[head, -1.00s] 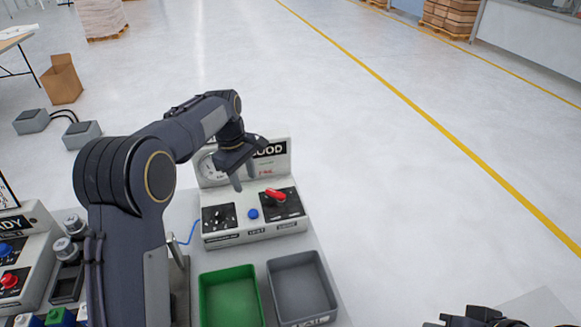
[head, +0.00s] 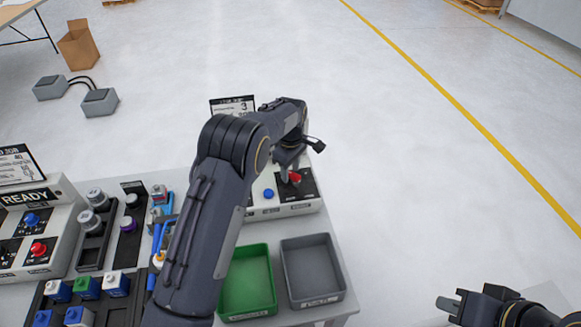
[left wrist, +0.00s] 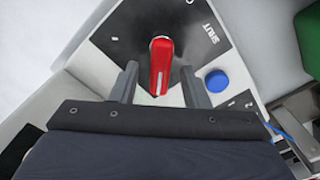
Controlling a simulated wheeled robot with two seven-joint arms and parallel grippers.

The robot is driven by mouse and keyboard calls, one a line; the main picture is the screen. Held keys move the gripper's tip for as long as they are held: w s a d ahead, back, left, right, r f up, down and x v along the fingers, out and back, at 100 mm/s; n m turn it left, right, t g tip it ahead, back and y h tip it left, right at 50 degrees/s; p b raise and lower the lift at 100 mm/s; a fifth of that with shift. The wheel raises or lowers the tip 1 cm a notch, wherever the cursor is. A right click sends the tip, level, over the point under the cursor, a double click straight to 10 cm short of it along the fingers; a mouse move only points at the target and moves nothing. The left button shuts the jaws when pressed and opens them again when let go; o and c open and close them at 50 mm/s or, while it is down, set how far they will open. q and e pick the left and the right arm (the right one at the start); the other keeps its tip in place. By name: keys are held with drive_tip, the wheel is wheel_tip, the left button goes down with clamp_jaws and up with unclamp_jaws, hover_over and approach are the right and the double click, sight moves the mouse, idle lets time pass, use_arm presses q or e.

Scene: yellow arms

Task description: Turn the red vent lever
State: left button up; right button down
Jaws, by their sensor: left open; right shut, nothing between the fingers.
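The red vent lever (left wrist: 161,62) stands on a black dial plate (left wrist: 115,35) in the left wrist view, its white-marked end pointing down towards my gripper. A "SHUT" label is to its right. My left gripper (left wrist: 159,72) is open, with one finger on each side of the lever's end and a visible gap to each. In the head view the lever (head: 295,178) is partly hidden by my left gripper (head: 290,175). My right gripper (head: 450,304) is shut and empty at the lower right, away from the panel.
A blue button (head: 268,194) is beside the lever plate. A green bin (head: 247,311) and a grey bin (head: 313,298) stand in front of the panel. Another panel marked READY (head: 40,195) and racks of small parts are at the left. Open floor lies to the right.

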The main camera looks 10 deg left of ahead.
sight(301, 167)
use_arm(q)
drive_tip(key=shift+f, duration=0.1)
clamp_jaws()
drive_tip(key=shift+m, duration=0.3)
drive_tip(key=shift+w+m+b, duration=0.2)
drive_tip(key=shift+m+b, duration=0.3)
drive_tip(key=shift+m, duration=0.3)
drive_tip(key=m, duration=0.3)
drive_tip(key=shift+w+d+m+b, duration=0.25)
drive_tip(key=shift+d+m+b, duration=0.05)
drive_tip(key=shift+b, duration=0.1)
drive_tip(key=m, duration=0.4)
drive_tip(key=d+m, duration=0.1)
drive_tip(key=m, duration=0.1)
drive_tip(key=shift+w+b, duration=0.25)
drive_tip(key=shift+b, duration=0.05)
drive_tip(key=m, duration=0.3)
drive_tip(key=d+m, duration=0.1)
drive_tip(key=m, duration=0.2)
drive_tip(key=shift+d, duration=0.1)
